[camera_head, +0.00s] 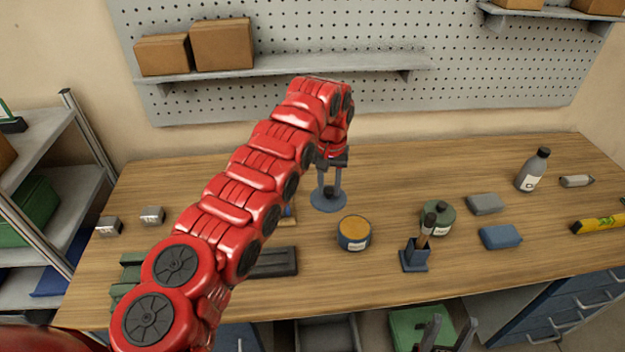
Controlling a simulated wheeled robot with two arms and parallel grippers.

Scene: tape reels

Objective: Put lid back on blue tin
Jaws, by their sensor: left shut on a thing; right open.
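The blue tin (354,243) stands upright and uncovered on the workbench, with an orange-yellow surface showing inside its rim. My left gripper (329,187) points down, behind and a little left of the tin, shut on the blue-grey lid (323,204). The lid is a flat, roughly level disc with a dark knob between the fingers. It is apart from the tin; I cannot tell whether it touches the bench. My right gripper (449,335) is open and empty at the bottom edge, in front of the bench.
A green tin (436,222) and a blue holder with a brush (414,260) stand right of the blue tin. Blue (500,237) and grey (485,204) blocks and a bottle (532,172) are further right. My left arm hides part of the bench's left side.

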